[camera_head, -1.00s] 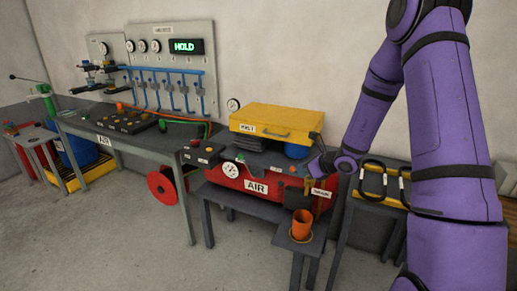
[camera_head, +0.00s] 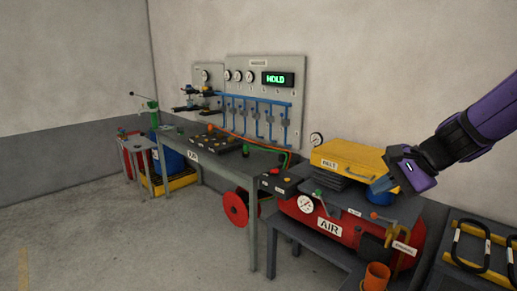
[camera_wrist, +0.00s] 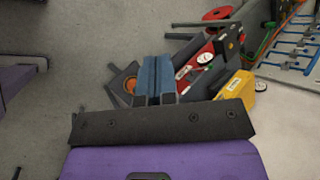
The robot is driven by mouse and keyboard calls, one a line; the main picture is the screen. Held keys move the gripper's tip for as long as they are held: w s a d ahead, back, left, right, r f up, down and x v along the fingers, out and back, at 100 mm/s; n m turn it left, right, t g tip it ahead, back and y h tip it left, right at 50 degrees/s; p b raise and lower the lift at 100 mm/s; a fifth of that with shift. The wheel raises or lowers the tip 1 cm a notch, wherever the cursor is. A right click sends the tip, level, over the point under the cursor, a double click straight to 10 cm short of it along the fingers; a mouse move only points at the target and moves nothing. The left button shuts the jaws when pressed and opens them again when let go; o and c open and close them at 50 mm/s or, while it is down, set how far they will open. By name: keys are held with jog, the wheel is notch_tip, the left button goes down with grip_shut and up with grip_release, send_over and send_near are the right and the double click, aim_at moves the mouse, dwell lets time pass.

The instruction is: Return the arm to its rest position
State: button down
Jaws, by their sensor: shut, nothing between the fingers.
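My purple arm reaches in from the right in the head view. My gripper (camera_head: 380,186) is in front of the yellow box (camera_head: 352,158) in the picture, above the bench with the red air tank (camera_head: 330,228). In the wrist view my gripper (camera_wrist: 157,62) shows its blue fingers together, with nothing between them. It appears clear of the bench and of the orange cup, but the exact gap cannot be told.
An orange cup (camera_head: 376,276) stands at the lower right. A rack with black handles (camera_head: 487,247) is at the right edge. A workbench (camera_head: 215,160) with gauges and blue pipes is along the wall. The floor at left is clear.

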jog(key=s+d+r+n+h, duration=0.2)
jog(key=s+n, duration=0.4)
jog(key=s, duration=0.3)
jog(key=s+d+r+n+h, duration=0.2)
jog(key=s+r+n+h, duration=0.3)
jog(key=s, duration=0.5)
jog(key=shift+s+r+n+t, duration=0.2)
jog(key=shift+s+n+t, duration=0.1)
jog(key=shift+n+t, duration=0.15)
jog(key=shift+w, duration=0.1)
